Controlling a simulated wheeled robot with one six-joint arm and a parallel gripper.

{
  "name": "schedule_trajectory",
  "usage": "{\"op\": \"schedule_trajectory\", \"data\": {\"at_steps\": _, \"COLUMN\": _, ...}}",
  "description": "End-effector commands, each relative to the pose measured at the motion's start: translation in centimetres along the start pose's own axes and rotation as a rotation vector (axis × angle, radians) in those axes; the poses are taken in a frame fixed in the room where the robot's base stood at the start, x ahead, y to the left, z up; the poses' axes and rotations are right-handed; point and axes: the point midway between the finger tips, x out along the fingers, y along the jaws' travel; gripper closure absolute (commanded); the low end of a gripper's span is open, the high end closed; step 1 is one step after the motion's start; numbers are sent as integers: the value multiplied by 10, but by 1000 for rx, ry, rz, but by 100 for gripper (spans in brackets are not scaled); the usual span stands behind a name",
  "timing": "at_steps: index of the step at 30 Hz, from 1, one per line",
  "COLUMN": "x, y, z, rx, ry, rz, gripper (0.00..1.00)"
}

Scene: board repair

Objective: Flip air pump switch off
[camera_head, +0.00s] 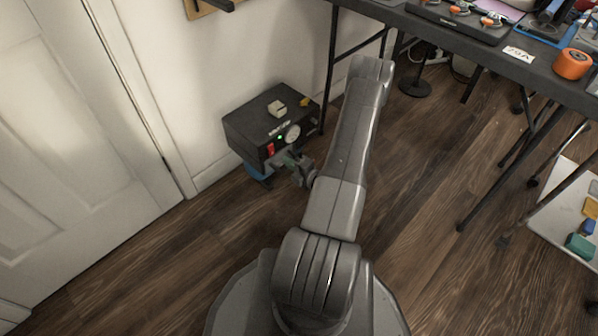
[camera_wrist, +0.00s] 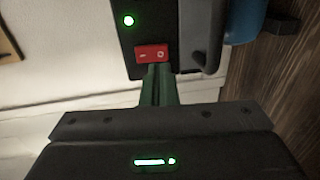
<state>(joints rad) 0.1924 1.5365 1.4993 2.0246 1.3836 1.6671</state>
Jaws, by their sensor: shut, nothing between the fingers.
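The air pump is a dark box (camera_head: 247,127) on the floor against the wall, left of the table, in the head view. Its front has a red switch (camera_head: 270,148), a lit green light and a round gauge (camera_head: 292,133). In the wrist view the red rocker switch (camera_wrist: 152,53) sits on the dark panel, with the lit green light (camera_wrist: 128,20) beside it. My gripper (camera_wrist: 158,72) is shut and empty, its green fingertips at the lower edge of the switch. I cannot tell whether they touch it. In the head view my gripper (camera_head: 287,159) is just before the pump's front.
A small beige block (camera_head: 277,108) lies on top of the pump. A blue thing (camera_head: 258,171) is under or beside the pump. The table (camera_head: 480,62) with its thin legs stands at the right. A white door (camera_head: 75,110) is at the left.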

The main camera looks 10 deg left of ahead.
Motion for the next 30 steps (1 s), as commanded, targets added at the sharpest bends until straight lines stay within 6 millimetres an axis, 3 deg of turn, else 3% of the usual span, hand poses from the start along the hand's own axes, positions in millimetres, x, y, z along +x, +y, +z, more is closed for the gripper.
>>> {"op": "schedule_trajectory", "data": {"at_steps": 3, "x": 24, "y": -2, "z": 0, "rx": -4, "ry": 2, "rz": 2, "gripper": 100}}
{"op": "schedule_trajectory", "data": {"at_steps": 9, "x": 46, "y": -2, "z": 0, "rx": -2, "ry": 1, "rz": 0, "gripper": 100}}
{"op": "schedule_trajectory", "data": {"at_steps": 30, "x": 56, "y": -1, "z": 0, "rx": -1, "ry": -1, "rz": 1, "gripper": 100}}
